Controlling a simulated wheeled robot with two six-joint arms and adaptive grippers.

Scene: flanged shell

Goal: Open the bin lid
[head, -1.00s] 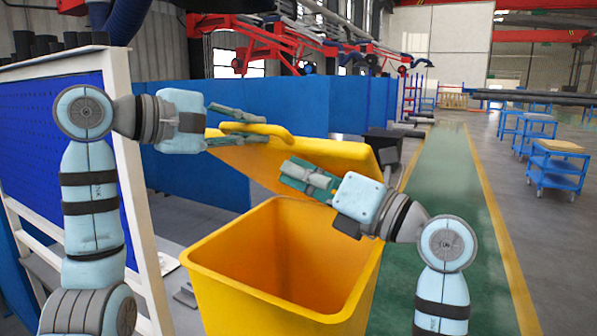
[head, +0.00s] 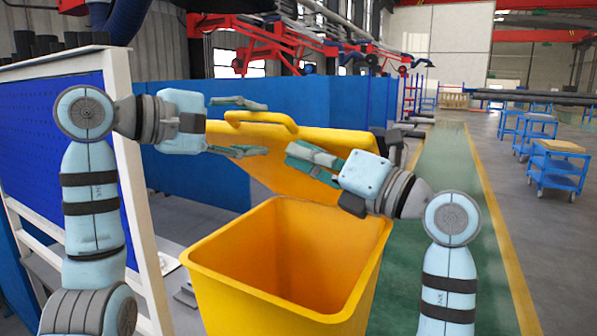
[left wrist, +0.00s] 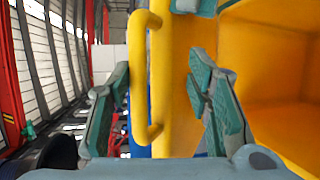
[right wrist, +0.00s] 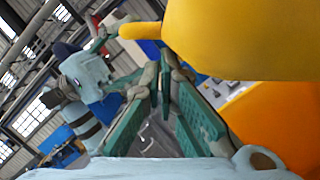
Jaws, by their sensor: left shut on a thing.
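The yellow bin (head: 210,275) stands in the middle of the head view, its lid (head: 345,140) tilted up at the back and the inside showing. The lid's bar handle (head: 262,118) is at its raised front edge; the handle also shows in the left wrist view (left wrist: 139,75). My left gripper (head: 255,128) is shut on the lid, its fingers wide apart on either side of the handle and rim. My right gripper (head: 300,158) is in front of the lid's underside, above the opening. Its fingertips nearly meet in the right wrist view (right wrist: 163,68), with nothing visible between them.
A white-framed blue pegboard panel (head: 75,130) stands at the left, close to my left arm. Blue partitions (head: 285,100) run behind the bin. A green walkway (head: 450,200) is clear at the right, with blue carts (head: 555,170) beyond.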

